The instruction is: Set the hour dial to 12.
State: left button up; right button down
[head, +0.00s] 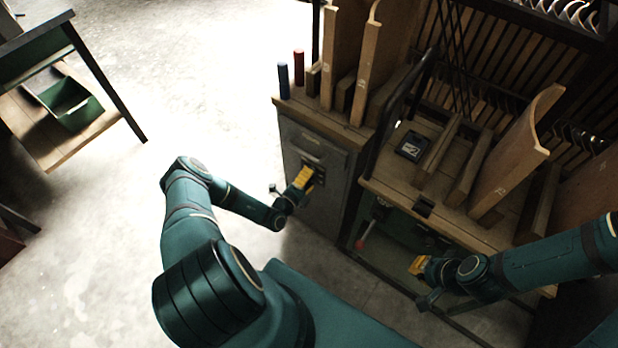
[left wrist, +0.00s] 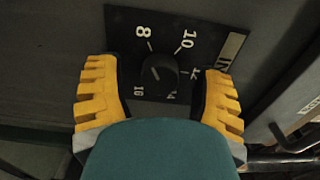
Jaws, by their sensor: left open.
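The hour dial is a round dark knob (left wrist: 158,72) on a black plate with white marks, seen in the left wrist view. My left gripper (left wrist: 159,100) is open, with one yellow finger on each side of the knob. In the head view the left gripper (head: 304,179) is at the grey cabinet's front. My right gripper (head: 417,266) is low at the right, its jaws unclear.
The grey cabinet (head: 312,190) carries upright wooden boards and a blue (head: 283,80) and a red cylinder (head: 298,66). A red-ended lever (head: 366,235) stands right of it. A wooden bench (head: 400,184) with slats is farther right.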

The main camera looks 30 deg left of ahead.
pick_arm(q)
grip_shut()
jog(key=shift+m, duration=0.5)
jog(key=shift+m+p, duration=3.8)
jog(key=shift+m, duration=7.6)
